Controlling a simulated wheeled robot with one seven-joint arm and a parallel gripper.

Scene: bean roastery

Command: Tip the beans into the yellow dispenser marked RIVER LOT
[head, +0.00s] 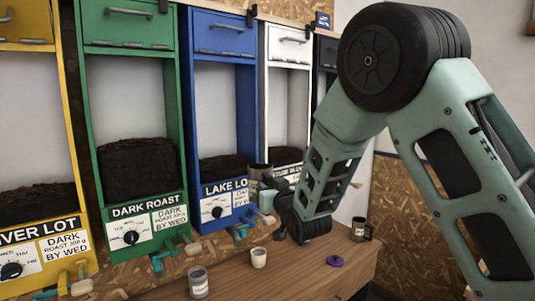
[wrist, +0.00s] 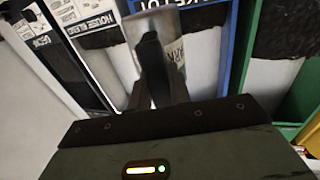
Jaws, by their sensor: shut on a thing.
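The yellow dispenser (head: 62,120) stands at the far left of the head view, cut off by the picture edge. Its sign shows "VER LOT", and dark beans (head: 38,198) lie in its bin. My gripper (head: 268,183) is in front of the blue and white dispensers, far to the right of the yellow one. It is shut on a grey metal cup (head: 257,172). In the wrist view, my gripper (wrist: 157,88) holds the grey cup (wrist: 180,22) by a dark handle; a partly hidden label is on its side. The cup's contents are hidden.
Green (head: 87,130), blue (head: 190,120) and white (head: 265,90) dispensers stand in a row, with taps protruding below.

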